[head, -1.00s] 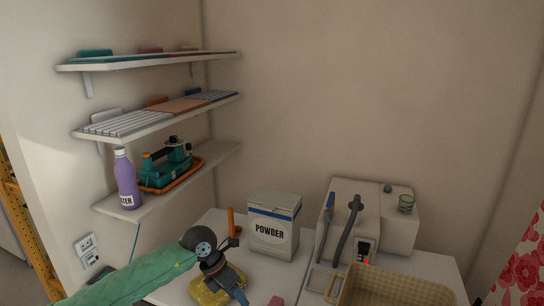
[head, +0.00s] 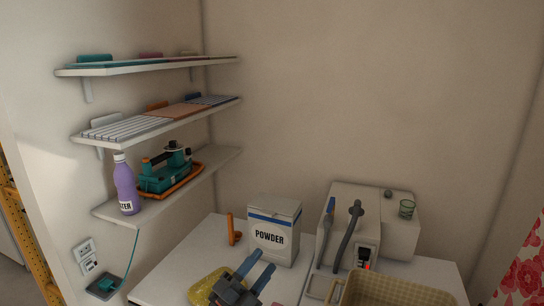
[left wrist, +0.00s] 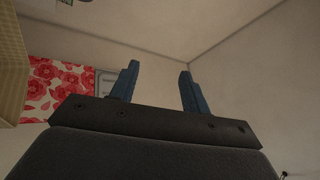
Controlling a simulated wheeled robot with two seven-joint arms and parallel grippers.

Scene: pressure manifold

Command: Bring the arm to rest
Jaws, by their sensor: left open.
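My left gripper (head: 268,260) is at the bottom middle of the head view, in front of the powder box. Its two blue fingers are apart and point up and to the right, with nothing between them. In the left wrist view the same gripper (left wrist: 159,68) shows open and empty, with bare wall beyond its fingers. Most of my left arm is out of the head view. My right gripper is in neither view.
A white POWDER box (head: 273,231), an orange upright piece (head: 233,230), a yellow cloth (head: 205,286) and a white machine (head: 347,225) stand on the counter. A beige basket (head: 395,292) is at right. Wall shelves (head: 165,185) hold a purple bottle (head: 126,187) and teal device (head: 165,172).

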